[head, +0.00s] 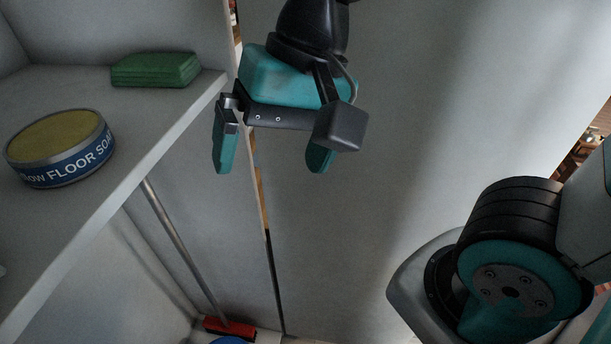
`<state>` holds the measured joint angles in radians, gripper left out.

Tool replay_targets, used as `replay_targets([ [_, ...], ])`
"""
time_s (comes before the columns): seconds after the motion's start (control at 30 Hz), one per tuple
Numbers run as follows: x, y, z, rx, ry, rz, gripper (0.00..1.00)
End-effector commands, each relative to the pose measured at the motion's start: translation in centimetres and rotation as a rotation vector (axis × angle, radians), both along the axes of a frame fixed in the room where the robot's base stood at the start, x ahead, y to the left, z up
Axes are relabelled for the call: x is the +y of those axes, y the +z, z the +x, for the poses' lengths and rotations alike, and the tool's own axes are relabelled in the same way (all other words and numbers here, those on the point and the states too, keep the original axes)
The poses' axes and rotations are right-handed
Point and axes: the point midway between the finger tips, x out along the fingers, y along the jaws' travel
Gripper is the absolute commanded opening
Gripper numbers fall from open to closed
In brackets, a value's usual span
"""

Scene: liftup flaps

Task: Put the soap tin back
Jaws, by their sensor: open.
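The soap tin (62,148) is a round, low tin with a yellow top and a blue band reading "FLOOR SOAP". It sits upright on a grey shelf (110,212) at the left, near the shelf's front edge. My gripper (268,168) hangs at upper centre, to the right of the shelf and apart from the tin. Its two teal fingers point down, spread wide, with nothing between them.
A green block (155,70) lies farther back on the shelf. Below the shelf, a pole leads down to a red brush head (229,328). A blue round thing (233,340) is cut off at the bottom edge. A large grey panel (430,110) fills the centre and right.

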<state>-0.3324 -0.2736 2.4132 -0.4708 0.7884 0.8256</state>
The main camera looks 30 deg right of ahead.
Motion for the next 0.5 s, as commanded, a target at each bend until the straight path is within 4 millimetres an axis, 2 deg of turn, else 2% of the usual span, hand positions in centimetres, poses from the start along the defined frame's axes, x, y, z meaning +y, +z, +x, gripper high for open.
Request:
replay_targets([
  [0.1,-0.9,-1.5,-1.2,-0.090,0.289,-0.007,1.00],
  [0.2,-1.4,-2.3,-2.0,-0.157,0.485,-0.008,1.00],
  [0.33,-1.8,-2.9,-2.6,-0.209,0.642,-0.007,1.00],
  [0.5,-1.9,-3.2,-2.8,-0.228,0.701,-0.007,1.00],
])
